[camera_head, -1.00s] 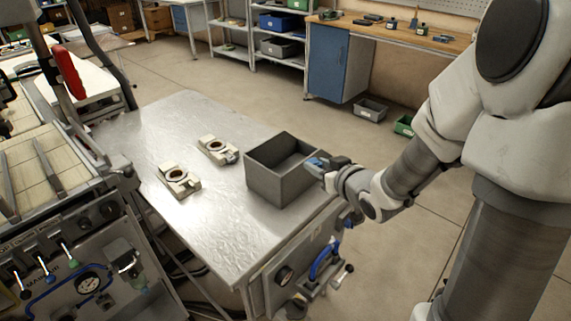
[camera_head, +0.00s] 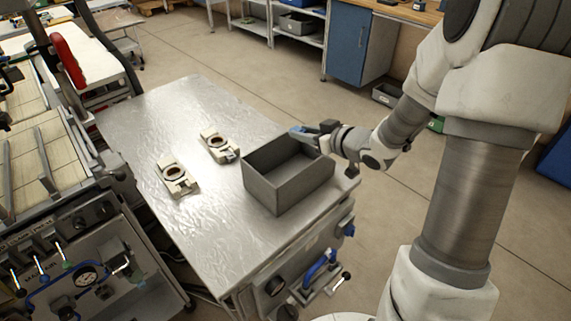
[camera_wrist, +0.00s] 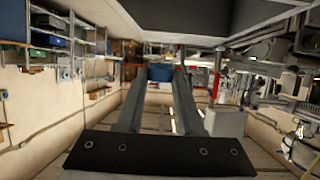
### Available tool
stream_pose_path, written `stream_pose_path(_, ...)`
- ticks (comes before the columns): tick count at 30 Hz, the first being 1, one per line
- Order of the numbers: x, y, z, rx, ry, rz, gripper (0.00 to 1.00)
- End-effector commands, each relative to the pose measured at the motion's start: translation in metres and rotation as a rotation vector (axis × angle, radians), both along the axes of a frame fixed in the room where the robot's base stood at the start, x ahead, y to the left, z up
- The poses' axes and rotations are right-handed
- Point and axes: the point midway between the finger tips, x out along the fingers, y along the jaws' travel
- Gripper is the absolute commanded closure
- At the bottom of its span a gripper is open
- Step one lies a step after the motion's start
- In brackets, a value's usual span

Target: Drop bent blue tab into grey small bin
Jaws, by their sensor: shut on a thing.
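The grey small bin (camera_head: 268,190) is an open-topped box at the right end of the metal table, its inside partly visible and seemingly empty. My gripper (camera_head: 306,132) comes in from the right and is shut on the bent blue tab (camera_head: 297,129). In the head view they overlap the bin's far right rim and appear above it; the exact height is hard to tell. In the wrist view the blue tab (camera_wrist: 160,72) sits between the tips of my two long grey fingers, its bend not clear.
Two pale parts with round holes, one nearer (camera_head: 177,179) and one farther (camera_head: 218,146), lie on the metal table (camera_head: 165,115) left of the bin. A machine with levers and a gauge (camera_head: 85,277) stands at the left. Bare tabletop lies between.

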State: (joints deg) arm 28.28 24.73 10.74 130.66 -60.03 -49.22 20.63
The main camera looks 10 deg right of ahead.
Motion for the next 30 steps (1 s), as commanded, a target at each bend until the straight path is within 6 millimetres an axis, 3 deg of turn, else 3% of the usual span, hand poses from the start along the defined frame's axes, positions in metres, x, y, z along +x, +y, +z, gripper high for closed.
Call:
stream_pose_path(8,0.001,-0.002,-0.014,-0.001,0.003,0.017,1.0)
stream_pose_path(21,0.001,-0.001,-0.058,-0.001,0.003,0.016,1.0)
stream_pose_path(30,0.001,-0.001,-0.06,-0.001,0.003,0.016,1.0)
